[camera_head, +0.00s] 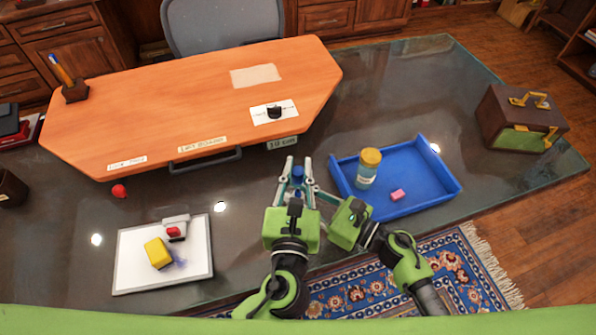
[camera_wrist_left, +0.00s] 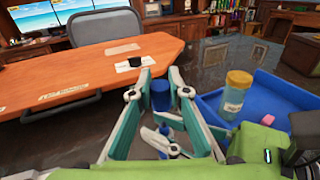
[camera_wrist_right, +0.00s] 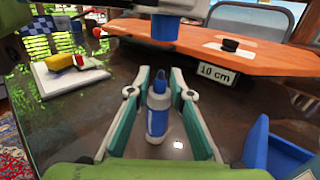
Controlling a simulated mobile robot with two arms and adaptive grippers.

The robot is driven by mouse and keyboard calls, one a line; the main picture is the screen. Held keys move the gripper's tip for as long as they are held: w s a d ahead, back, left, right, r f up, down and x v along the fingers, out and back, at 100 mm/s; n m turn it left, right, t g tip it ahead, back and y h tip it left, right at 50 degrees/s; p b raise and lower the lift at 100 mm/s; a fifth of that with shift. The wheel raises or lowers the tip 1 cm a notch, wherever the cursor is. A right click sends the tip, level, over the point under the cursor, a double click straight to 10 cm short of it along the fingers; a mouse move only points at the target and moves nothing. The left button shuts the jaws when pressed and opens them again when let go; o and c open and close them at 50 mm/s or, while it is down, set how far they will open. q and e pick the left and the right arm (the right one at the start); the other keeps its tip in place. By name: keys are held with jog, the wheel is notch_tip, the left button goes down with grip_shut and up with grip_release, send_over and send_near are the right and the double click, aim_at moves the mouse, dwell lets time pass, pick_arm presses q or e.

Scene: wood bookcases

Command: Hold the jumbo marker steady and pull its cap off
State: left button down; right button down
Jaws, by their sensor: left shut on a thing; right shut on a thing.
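The blue cap (camera_head: 298,172) is between the fingers of my left gripper (camera_head: 299,164), which is shut on it. The cap also shows in the left wrist view (camera_wrist_left: 160,97). The marker (camera_wrist_right: 157,112) stands roughly upright between the fingers of my right gripper (camera_wrist_right: 160,94), which is shut on its body. In the head view my left gripper hides most of the right fingers and the marker.
An orange raised board (camera_head: 190,100) with a "10 cm" label (camera_head: 282,142) lies behind the grippers. A blue tray (camera_head: 430,195) holds a yellow-lidded jar (camera_head: 368,168) and a pink block (camera_head: 397,194). A whiteboard (camera_head: 135,270) carries a yellow block (camera_head: 157,253).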

jog(key=c, duration=1.7)
grip_release()
jog(key=v, duration=1.2)
